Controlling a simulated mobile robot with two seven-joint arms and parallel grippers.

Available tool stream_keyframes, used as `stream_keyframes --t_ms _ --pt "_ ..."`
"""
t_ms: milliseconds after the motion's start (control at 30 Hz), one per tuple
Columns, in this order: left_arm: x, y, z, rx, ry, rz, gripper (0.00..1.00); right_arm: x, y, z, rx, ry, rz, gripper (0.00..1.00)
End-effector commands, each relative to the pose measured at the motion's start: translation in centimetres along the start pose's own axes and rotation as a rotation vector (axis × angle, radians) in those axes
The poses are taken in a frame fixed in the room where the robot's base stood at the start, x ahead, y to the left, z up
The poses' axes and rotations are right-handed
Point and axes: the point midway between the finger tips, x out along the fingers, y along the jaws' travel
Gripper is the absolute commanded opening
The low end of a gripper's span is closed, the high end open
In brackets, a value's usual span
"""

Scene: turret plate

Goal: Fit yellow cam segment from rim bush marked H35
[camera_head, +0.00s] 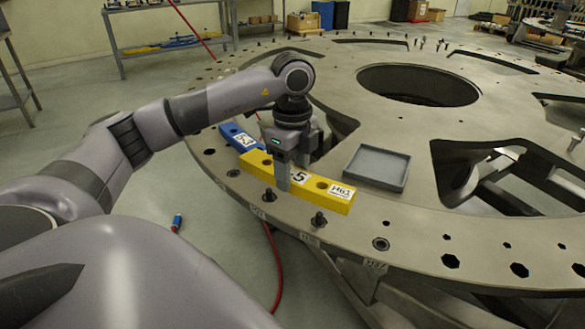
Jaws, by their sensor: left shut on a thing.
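The yellow cam segment (335,200) is a long bar with holes and white labels, near the rim of the turret plate (420,240). My left gripper (291,172) points down and is shut on the middle of the segment, covering part of a label. I cannot tell whether the segment touches the plate or hangs just above it. Small rim labels show, one reading like H37 (375,265); the others are too small to read surely. My right gripper is not in view.
A blue segment (237,137) lies beside the yellow one's left end. A grey tray (376,166) sits on the plate to the right. The plate has large openings, including a round one (418,85). A red hose (274,265) hangs below the rim.

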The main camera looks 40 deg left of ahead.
Motion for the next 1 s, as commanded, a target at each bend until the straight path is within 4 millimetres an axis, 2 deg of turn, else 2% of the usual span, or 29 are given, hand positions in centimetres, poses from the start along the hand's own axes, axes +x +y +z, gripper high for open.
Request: stream_keyframes --t_ms 500,1000 --pt "2.8 0.0 0.0 0.000 0.000 -0.002 0.10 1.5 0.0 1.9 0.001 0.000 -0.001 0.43" --pt "5.2 0.0 0.0 0.000 0.000 -0.002 0.10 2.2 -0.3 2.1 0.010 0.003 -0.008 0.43"
